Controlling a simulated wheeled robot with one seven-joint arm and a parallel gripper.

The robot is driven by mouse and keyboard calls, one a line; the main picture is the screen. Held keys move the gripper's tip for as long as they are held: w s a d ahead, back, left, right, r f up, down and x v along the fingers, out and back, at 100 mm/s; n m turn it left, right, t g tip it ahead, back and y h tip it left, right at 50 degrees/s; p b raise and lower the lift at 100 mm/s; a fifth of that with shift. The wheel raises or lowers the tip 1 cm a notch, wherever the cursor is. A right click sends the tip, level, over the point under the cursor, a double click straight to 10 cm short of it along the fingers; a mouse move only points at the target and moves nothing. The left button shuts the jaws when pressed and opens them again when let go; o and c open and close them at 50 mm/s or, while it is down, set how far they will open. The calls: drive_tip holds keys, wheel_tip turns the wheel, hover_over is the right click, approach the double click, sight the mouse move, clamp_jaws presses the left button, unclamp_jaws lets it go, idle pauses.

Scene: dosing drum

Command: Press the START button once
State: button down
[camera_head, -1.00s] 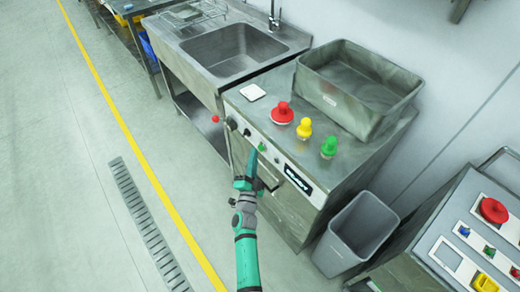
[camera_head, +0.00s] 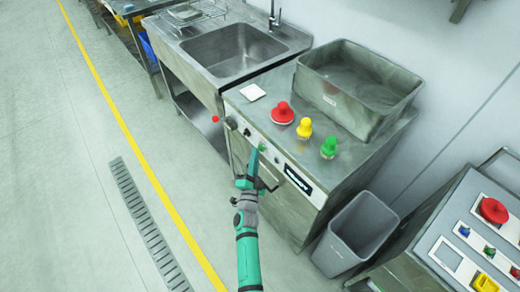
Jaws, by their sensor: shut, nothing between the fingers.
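A small green button (camera_head: 262,147) sits on the front panel of the steel cabinet (camera_head: 236,152), to the left of a dark label whose lettering I cannot read. I cannot make out the word START on any button. My gripper (camera_head: 255,157) is shut and empty. Its tip is just below and left of the green button in the picture, partly in front of the panel. I cannot tell whether it touches the button. Black knobs (camera_head: 247,132) sit left of the button on the same panel.
Red (camera_head: 282,113), yellow (camera_head: 304,129) and green (camera_head: 329,147) knobbed pieces stand on the cabinet top, before a steel bin (camera_head: 333,97). A grey waste bin (camera_head: 354,236) stands at right. A control panel (camera_head: 463,236) with coloured buttons is at far right. Floor at left is clear.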

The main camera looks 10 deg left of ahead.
drive_tip(key=shift+w+d, duration=0.2)
drive_tip(key=shift+w, duration=0.05)
idle(0.4)
drive_tip(key=shift+s, duration=0.1)
drive_tip(key=shift+s+a, duration=0.6)
drive_tip(key=shift+s, duration=0.1)
drive_tip(key=s+a, duration=0.1)
drive_tip(key=s, duration=0.1)
drive_tip(key=s+a, duration=0.2)
idle(0.6)
idle(0.6)
